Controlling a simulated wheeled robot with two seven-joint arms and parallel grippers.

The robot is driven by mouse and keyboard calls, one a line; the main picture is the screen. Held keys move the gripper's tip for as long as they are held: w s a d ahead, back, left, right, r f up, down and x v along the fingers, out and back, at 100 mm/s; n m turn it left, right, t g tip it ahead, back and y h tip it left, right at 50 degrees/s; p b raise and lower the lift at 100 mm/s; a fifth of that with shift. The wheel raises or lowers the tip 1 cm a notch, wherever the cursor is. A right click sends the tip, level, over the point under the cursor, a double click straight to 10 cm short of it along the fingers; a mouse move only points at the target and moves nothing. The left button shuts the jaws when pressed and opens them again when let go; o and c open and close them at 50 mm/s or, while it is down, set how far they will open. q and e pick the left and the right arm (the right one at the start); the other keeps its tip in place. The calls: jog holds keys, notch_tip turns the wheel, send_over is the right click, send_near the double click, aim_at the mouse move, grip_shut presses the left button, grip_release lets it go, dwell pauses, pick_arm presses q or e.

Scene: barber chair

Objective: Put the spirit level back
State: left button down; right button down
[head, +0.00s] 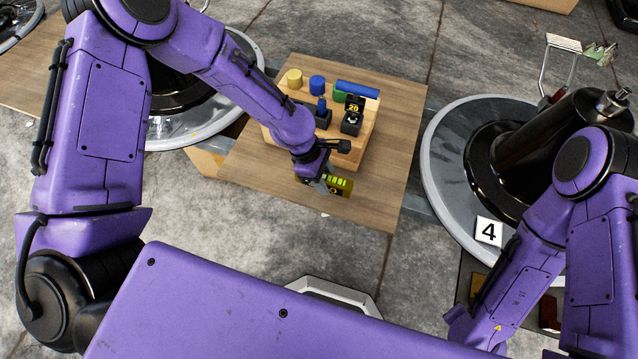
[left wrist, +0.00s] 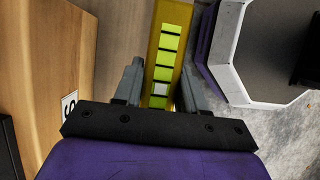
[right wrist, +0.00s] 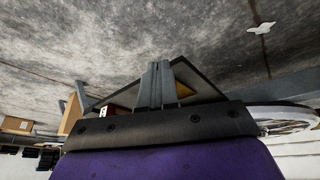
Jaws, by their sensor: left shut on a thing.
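The spirit level (head: 342,187) is a yellow bar with a row of bright green squares. My left gripper (head: 322,182) is shut on it and holds it over the near part of the wooden table (head: 385,205). In the left wrist view the level (left wrist: 168,45) runs between the two fingers of the left gripper (left wrist: 160,85), away from the camera. In the right wrist view my right gripper (right wrist: 157,82) has its fingers together, with nothing seen between them. In the head view its fingertips do not show.
A wooden holder (head: 372,118) on the table bears a yellow cylinder (head: 294,79), blue cylinder (head: 317,84), blue bar (head: 357,89) and black pieces. My left arm hides part of it. A round chair base (head: 440,165) and a number 4 card (head: 489,231) are at the right.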

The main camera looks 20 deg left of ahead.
pick_arm(q)
jog(key=f, duration=0.1)
jog(key=w+a+f, duration=0.1)
jog(key=w+a+f+b, duration=0.1)
jog(key=shift+f, duration=0.35)
notch_tip(320, 180, down, 3)
jog(key=shift+w+r+b, duration=0.1)
jog(key=shift+b, duration=0.35)
jog(key=c, duration=0.6)
grip_release()
jog(key=shift+c, duration=0.2)
jog(key=shift+r, duration=0.1)
jog(key=p+v, duration=0.3)
jog(key=v, duration=0.9)
jog(key=shift+p, duration=0.4)
